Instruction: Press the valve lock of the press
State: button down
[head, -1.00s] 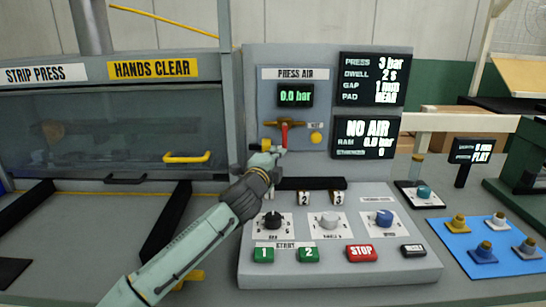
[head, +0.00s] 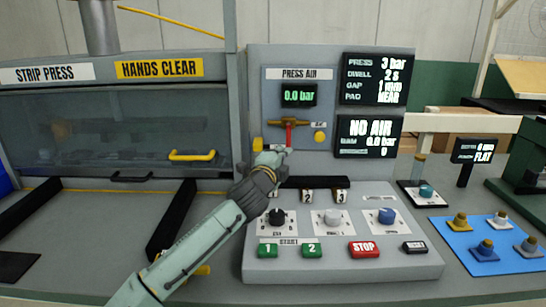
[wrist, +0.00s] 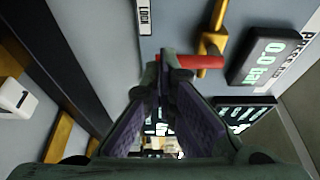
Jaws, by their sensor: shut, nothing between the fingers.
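The press air panel (head: 272,100) carries a valve with a red lever (head: 290,133) on a brass-coloured pipe. A round yellow button (head: 320,137) sits to the right of the lever, under a small label.
The air display (head: 298,95) reads 0.0 bar and a screen (head: 368,137) reads NO AIR. A console (head: 340,262) with knobs and START and STOP buttons stands below. The strip press (head: 110,125) with its yellow handle is on the left. A blue mat (head: 480,262) with several knobs lies right.

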jog(key=b+v, duration=0.3)
jog(key=v, duration=0.6)
jog(key=shift+s+a, duration=0.3)
jog(key=shift+a, duration=0.1)
